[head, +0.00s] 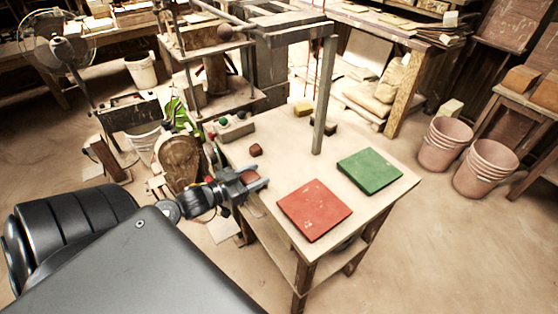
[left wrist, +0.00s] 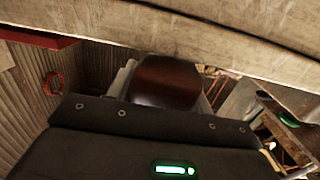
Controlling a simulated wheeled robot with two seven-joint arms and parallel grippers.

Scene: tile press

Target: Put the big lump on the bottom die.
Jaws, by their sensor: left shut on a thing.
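My left gripper (head: 258,180) is shut on a brown lump (left wrist: 165,82), at the left edge of the work table. In the left wrist view the lump fills the space between the fingers; in the head view the gripper hides most of it. A smaller dark brown lump (head: 255,150) lies on the table just beyond the gripper. The press frame (head: 270,45) stands at the back of the table. I cannot clearly tell which part is the bottom die. My right gripper is not in view.
A red square (head: 314,210) and a green square (head: 369,171) lie on the table (head: 285,160). A box with buttons (head: 236,128), a yellow block (head: 302,109) and a dark block (head: 326,126) are farther back. A post (head: 324,95) rises from the table.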

